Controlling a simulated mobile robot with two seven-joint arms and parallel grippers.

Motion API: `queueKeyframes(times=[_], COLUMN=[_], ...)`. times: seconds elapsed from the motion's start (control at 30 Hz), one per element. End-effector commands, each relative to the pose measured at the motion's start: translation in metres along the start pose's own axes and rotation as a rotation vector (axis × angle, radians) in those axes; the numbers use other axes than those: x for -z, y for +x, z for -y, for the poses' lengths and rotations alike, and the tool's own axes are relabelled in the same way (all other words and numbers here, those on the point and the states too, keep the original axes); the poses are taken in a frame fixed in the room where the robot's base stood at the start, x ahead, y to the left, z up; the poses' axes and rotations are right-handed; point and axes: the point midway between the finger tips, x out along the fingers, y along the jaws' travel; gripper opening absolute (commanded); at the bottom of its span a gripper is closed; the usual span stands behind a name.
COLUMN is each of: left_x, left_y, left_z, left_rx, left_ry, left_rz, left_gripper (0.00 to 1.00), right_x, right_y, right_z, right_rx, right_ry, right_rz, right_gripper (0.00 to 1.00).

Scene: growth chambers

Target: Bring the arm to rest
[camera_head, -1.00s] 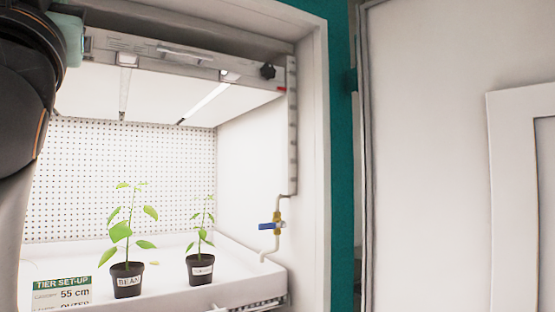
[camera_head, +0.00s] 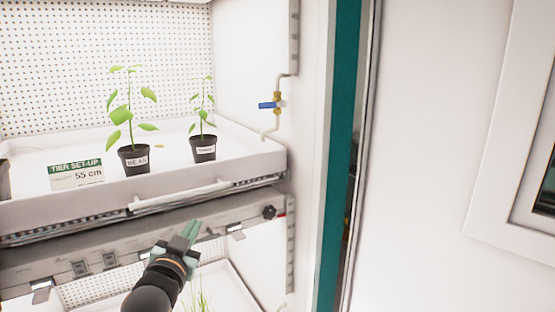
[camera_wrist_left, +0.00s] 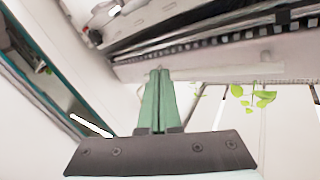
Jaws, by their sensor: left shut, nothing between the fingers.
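My left gripper (camera_head: 190,229) has green fingers and is shut and empty. In the head view it is in front of the growth chamber, just below the front edge of the upper tray (camera_head: 120,192). In the left wrist view its fingers (camera_wrist_left: 159,100) lie side by side, with the tray edge beyond them. My right gripper is in neither view.
On the upper tray stand a potted bean plant (camera_head: 134,158), a second potted plant (camera_head: 203,148) and a tier set-up card (camera_head: 76,174). A blue-handled valve (camera_head: 270,105) is on the side wall. Grassy leaves (camera_head: 199,298) show in the tier below. The open door (camera_head: 430,150) is at right.

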Motion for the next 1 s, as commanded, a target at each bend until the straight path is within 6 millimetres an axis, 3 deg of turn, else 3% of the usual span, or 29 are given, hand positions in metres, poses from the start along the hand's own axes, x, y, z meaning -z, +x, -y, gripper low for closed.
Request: queueKeyframes(times=[0.03, 0.2, 0.37, 0.5, 0.7, 0.8, 0.9, 1.0], left_x=[-0.038, -0.141, -0.226, -0.288, -0.345, -0.358, -0.364, -0.365], left_y=[-0.009, -0.052, -0.113, -0.181, -0.272, -0.301, -0.317, -0.32], left_z=[-0.015, -0.057, -0.092, -0.117, -0.139, -0.144, -0.146, -0.147], left_rx=[-0.034, -0.127, -0.197, -0.243, -0.28, -0.286, -0.289, -0.29], left_ry=[-0.017, -0.072, -0.136, -0.194, -0.263, -0.284, -0.295, -0.297], left_rz=[0.056, 0.206, 0.349, 0.474, 0.621, 0.664, 0.686, 0.69], left_gripper=[0.0, 0.0, 0.0, 0.0, 0.0, 0.0, 0.0, 0.0], right_x=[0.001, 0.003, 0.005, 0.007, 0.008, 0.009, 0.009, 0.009], right_y=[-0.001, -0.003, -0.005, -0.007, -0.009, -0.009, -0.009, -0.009], right_z=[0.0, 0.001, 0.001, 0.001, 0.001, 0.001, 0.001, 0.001], right_rx=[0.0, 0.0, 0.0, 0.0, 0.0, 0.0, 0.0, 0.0], right_ry=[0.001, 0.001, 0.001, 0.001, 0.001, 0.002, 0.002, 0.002], right_rz=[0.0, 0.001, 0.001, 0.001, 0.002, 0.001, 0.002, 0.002], right_gripper=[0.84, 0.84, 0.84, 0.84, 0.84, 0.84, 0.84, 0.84])
